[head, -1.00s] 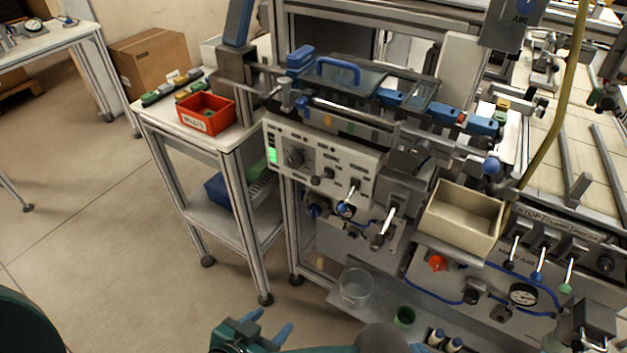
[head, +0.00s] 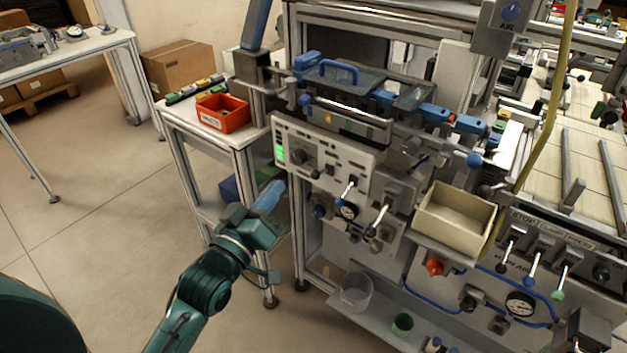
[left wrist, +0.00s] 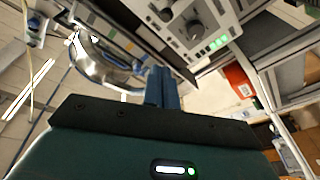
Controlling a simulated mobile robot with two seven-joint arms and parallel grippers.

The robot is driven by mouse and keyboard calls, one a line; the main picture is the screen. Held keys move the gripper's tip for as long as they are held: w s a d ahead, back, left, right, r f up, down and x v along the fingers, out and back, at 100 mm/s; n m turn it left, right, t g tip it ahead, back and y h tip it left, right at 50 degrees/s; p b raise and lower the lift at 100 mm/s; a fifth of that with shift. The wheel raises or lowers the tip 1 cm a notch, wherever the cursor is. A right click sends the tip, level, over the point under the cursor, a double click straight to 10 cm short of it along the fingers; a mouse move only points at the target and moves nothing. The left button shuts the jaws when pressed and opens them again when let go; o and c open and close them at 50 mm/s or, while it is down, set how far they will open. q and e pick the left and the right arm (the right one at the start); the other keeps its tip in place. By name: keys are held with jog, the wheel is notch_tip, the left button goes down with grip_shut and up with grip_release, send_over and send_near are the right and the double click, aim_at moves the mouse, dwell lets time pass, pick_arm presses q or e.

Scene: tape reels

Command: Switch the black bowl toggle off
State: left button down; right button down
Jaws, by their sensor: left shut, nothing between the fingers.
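The white control panel (head: 325,150) on the machine front carries a green-lit display, a dark knob (head: 297,156) and small black controls. Below it hang a lever with a blue tip (head: 346,191) and a lever with a pale shaft (head: 380,216). At the right is a row of levers, one black-tipped (head: 501,268). I cannot read which control is the black bowl toggle. My left gripper (head: 272,192) is shut and empty, left of and below the panel, apart from it. The left wrist view shows its blue fingers (left wrist: 162,88) together, with the panel (left wrist: 205,25) beyond. My right gripper is not in view.
A side table with a red bin (head: 222,113) stands left of the machine. A beige box (head: 453,218) juts out at the right. A clear cup (head: 355,291) and a green cup (head: 402,324) stand on the low shelf. The floor at left is open.

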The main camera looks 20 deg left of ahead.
aim_at(320, 172)
pick_arm(q)
jog(key=shift+w+a+r, duration=0.1)
jog(key=shift+r, duration=0.25)
jog(key=shift+w, duration=0.1)
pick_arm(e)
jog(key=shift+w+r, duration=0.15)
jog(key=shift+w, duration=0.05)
pick_arm(q)
jog(key=p+x, duration=0.2)
jog(key=x, duration=0.8)
jog(key=shift+s+d+f, duration=0.35)
jog(key=shift+d+f, duration=0.1)
jog(key=shift+f, duration=0.35)
jog(key=shift+s+d+f, duration=0.3)
jog(key=shift+d+f, duration=0.2)
jog(key=shift+f, duration=0.35)
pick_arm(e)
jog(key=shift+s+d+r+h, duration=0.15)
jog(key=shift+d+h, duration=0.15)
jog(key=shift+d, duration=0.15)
